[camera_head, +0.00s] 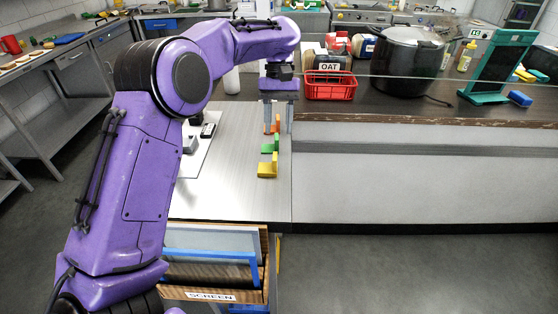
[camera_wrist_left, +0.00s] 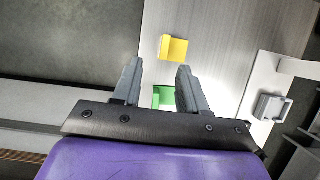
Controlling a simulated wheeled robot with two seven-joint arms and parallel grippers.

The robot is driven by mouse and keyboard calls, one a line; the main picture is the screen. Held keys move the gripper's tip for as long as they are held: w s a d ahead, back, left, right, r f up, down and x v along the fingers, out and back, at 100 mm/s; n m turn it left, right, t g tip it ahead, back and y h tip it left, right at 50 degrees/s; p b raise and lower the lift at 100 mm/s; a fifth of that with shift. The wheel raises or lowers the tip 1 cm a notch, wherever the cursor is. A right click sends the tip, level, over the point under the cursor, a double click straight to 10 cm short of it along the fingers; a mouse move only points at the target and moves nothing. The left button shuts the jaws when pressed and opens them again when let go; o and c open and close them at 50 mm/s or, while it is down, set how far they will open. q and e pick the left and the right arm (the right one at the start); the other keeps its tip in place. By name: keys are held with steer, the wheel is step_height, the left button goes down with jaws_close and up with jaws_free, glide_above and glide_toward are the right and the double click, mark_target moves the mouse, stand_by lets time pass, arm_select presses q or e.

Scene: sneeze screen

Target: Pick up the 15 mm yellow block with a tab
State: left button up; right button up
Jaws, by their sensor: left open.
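The yellow block with a tab (camera_head: 268,168) stands on the light counter, nearest the front of a short row of blocks. It also shows in the left wrist view (camera_wrist_left: 174,49), ahead of and between the fingertips, clear of both. A green block with a tab (camera_head: 270,146) is behind it and shows partly between the fingers in the left wrist view (camera_wrist_left: 164,96). An orange block (camera_head: 272,126) is farther back, near the fingers. My left gripper (camera_head: 279,128) points down over the back of the row, open and empty. My right gripper is not in view.
A white sheet with a grey clamp-like part (camera_wrist_left: 270,106) lies beside the blocks. A red basket (camera_head: 330,86), a dark pot (camera_head: 405,62) and a teal stand (camera_head: 496,70) are on the dark counter behind. A drawer labelled SCREEN (camera_head: 212,296) is below the counter.

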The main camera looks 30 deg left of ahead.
mark_target(275, 155)
arm_select(q)
steer(key=s+f, duration=0.2)
steer(key=s+f+b, duration=0.1)
steer(key=shift+d+f, duration=0.25)
steer(key=shift+d, duration=0.05)
steer(key=f, duration=0.3)
steer(key=f+b, duration=0.1)
steer(key=f, duration=0.1)
steer(key=shift+s+d, duration=0.2)
steer(key=shift+d, duration=0.05)
steer(key=shift+s+r, duration=0.15)
steer(key=shift+s, duration=0.05)
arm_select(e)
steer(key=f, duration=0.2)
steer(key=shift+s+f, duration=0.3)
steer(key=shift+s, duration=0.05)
arm_select(q)
steer(key=shift+w+d, duration=0.1)
jaws_close()
